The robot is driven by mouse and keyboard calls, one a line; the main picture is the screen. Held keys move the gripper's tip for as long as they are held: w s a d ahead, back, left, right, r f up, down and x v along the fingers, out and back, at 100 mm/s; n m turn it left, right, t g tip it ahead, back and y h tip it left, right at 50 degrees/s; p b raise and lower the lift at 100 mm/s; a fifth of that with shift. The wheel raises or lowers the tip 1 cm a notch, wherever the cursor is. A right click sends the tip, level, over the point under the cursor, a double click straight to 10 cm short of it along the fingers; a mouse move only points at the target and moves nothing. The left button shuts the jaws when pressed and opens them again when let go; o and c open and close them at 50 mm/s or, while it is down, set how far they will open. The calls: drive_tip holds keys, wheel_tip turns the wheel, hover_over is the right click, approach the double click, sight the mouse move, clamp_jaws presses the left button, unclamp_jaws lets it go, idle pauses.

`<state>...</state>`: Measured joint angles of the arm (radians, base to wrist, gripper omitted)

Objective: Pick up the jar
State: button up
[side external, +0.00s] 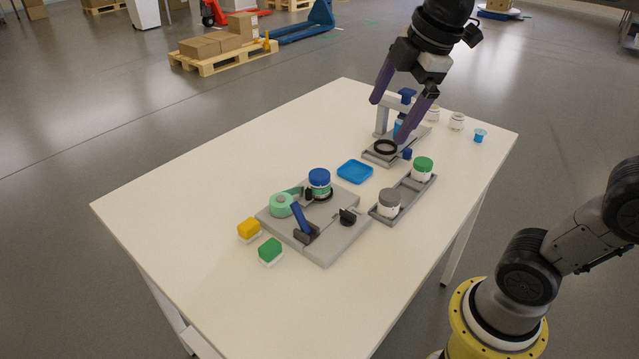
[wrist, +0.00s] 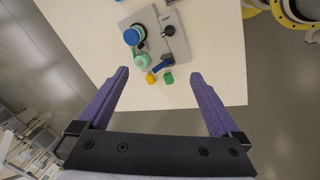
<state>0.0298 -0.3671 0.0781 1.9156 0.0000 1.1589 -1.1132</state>
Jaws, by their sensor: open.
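Several jars stand on the white table. A blue-lidded jar (side external: 319,183) is upright on a grey fixture plate (side external: 332,244); it also shows in the wrist view (wrist: 132,36). A grey-lidded white jar (side external: 389,204) and a green-lidded white jar (side external: 422,169) stand in a grey tray (side external: 406,193). Small pale jars (side external: 457,121) stand at the far right. I cannot tell which jar is meant. My gripper (side external: 388,120) is open and empty, above the table by the filling stand. In the wrist view its purple fingers (wrist: 160,73) are wide apart with no jar between them.
The filling stand (side external: 382,118) with a black ring is close to my fingers. A blue tray (side external: 355,171), a mint-green roll (side external: 281,205), yellow (side external: 248,230) and green (side external: 270,250) sponge-like blocks, and a small blue cup (side external: 480,135) lie around. The table's left side is clear.

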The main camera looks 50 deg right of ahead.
drive_tip(key=w+d+n+g, duration=0.1)
drive_tip(key=w+n, duration=0.2)
drive_tip(key=w, duration=0.4)
drive_tip(key=n+g, duration=0.1)
drive_tip(key=g, duration=0.2)
hover_over(320, 174)
wheel_tip(320, 174, down, 9)
wheel_tip(320, 174, down, 10)
drive_tip(key=shift+w+d+f, duration=0.1)
drive_tip(key=shift+f, duration=2.95)
drive_tip(key=c, duration=1.5)
